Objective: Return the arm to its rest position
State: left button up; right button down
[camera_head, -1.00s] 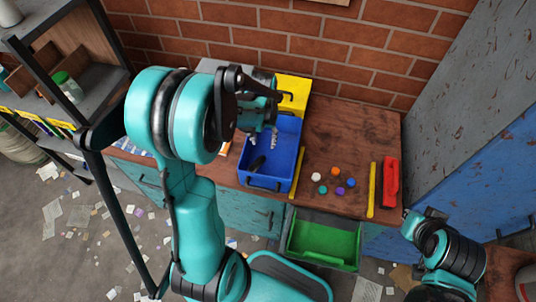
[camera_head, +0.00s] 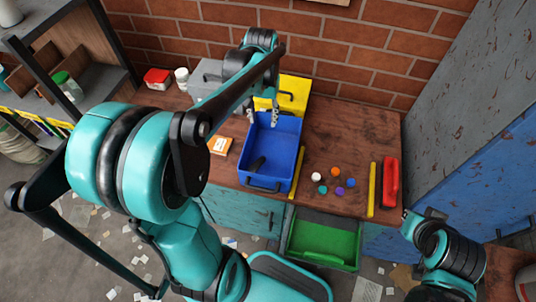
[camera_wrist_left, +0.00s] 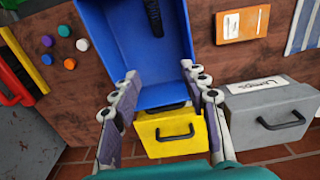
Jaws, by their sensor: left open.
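My left arm comes in from the left in the head view and reaches over the workbench. Its gripper (camera_head: 262,118) is over the far end of the blue bin (camera_head: 270,184). The left wrist view shows the two fingers (camera_wrist_left: 163,84) spread apart with nothing between them. The blue bin (camera_wrist_left: 168,95) and the yellow box (camera_wrist_left: 168,147) show beyond them. A dark object (camera_head: 258,164) lies in the blue bin. Part of my right arm (camera_head: 450,250) shows at the lower right; its gripper cannot be made out.
Several coloured discs (camera_head: 337,190) lie right of the blue bin, near a yellow bar (camera_head: 372,190) and a red box (camera_head: 390,182). A grey box (camera_head: 207,80) and orange card (camera_head: 219,146) are left. A green drawer (camera_head: 322,258) stands open below.

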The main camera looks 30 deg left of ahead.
dwell(0.3)
pick_arm(q)
jog(key=s+d+r+m+t, duration=0.1)
jog(key=s+d+m+t, duration=0.1)
jog(key=s+d+t, duration=0.5)
jog(key=shift+s+d+m, duration=0.3)
jog(key=shift+s+d, duration=1.5)
jog(key=shift+s, duration=0.25)
